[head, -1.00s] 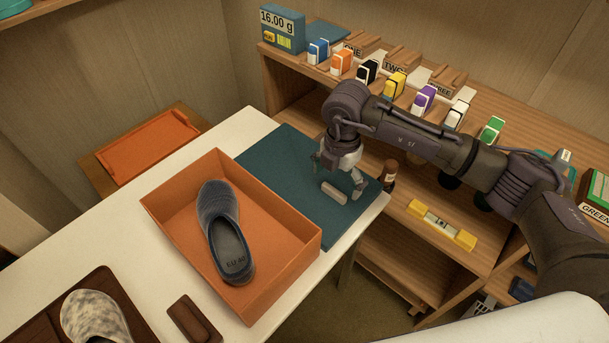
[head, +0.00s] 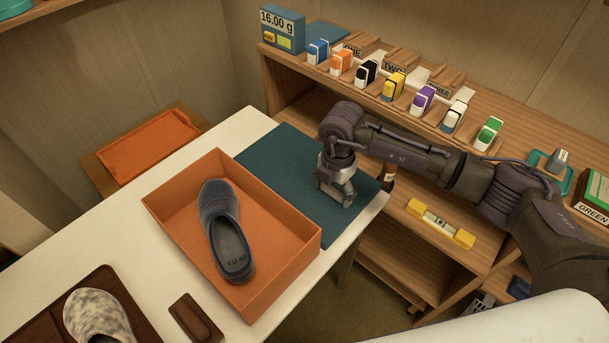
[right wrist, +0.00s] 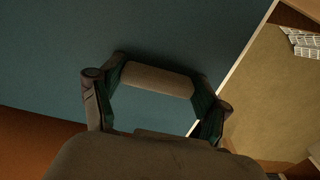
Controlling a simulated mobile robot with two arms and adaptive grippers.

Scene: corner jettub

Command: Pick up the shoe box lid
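A flat teal panel (head: 290,150) lies on the white table beside the open orange shoe box (head: 290,262); it appears to be the lid. A pale bar (right wrist: 158,81) sits on the panel like a handle. My right gripper (head: 337,198) is down at the bar and hides it in the head view. In the right wrist view my right gripper (right wrist: 160,75) is spread, with a finger at each end of the bar; whether they touch it is unclear. A dark blue clog (head: 222,230) lies in the box. My left gripper is out of view.
A speckled clog (head: 95,312) on a brown board and a brown block (head: 196,318) are at the table's front. An orange tray (head: 150,143) rests on a low stand at left. Shelves with small boxes and a yellow level (head: 440,223) stand at right.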

